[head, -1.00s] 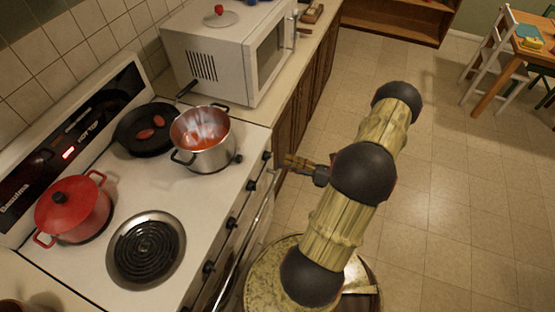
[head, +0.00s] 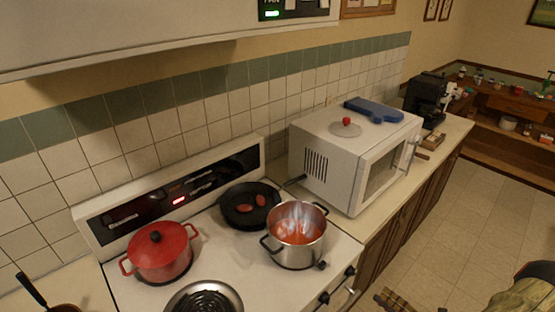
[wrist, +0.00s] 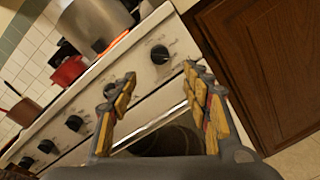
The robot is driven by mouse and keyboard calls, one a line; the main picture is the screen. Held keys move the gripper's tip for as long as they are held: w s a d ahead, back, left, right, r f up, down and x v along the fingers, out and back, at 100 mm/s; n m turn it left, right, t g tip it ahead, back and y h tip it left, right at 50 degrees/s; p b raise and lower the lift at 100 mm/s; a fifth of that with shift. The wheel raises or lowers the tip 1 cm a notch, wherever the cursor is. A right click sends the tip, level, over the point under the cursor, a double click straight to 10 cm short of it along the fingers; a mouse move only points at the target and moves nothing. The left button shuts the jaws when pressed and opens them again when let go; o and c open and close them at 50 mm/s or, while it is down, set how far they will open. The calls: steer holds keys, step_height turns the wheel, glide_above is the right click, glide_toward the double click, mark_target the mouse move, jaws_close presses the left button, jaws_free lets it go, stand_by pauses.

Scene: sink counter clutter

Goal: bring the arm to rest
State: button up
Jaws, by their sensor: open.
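My gripper (wrist: 160,98) is open and empty in the wrist view, its two yellow-padded fingers spread apart in front of the stove's knob panel (wrist: 135,75). In the head view, part of my gripper (head: 396,300) shows at the bottom edge, right of the stove front. Part of my arm (head: 525,297) shows at the bottom right corner; the rest is out of frame.
The stove holds a red lidded pot (head: 160,256), a black pan (head: 248,208) with reddish pieces, and a steel pot (head: 297,250) with red contents. A white microwave (head: 335,170) stands on the counter. The floor (head: 475,215) right of the cabinets is clear.

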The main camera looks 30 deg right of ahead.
steer(key=s+a+n+g+y, duration=0.45)
steer(key=a+n+g, duration=0.25)
steer(key=a+n, duration=0.35)
steer(key=w+a+r+n+g+h, duration=0.2)
steer(key=a+r+n+g+h, duration=0.25)
steer(key=r+n, duration=0.7)
steer(key=w+a+r+n+g+h, duration=0.25)
steer(key=a+r+n+g, duration=0.3)
steer(key=r+n, duration=0.6)
steer(key=w+a+r+n+t+h, duration=0.1)
steer(key=a+r+n+t, duration=0.4)
steer(key=a+r, duration=0.8)
steer(key=a+n, duration=0.2)
steer(key=shift+w+a+t, duration=0.3)
steer(key=shift+w+a, duration=0.05)
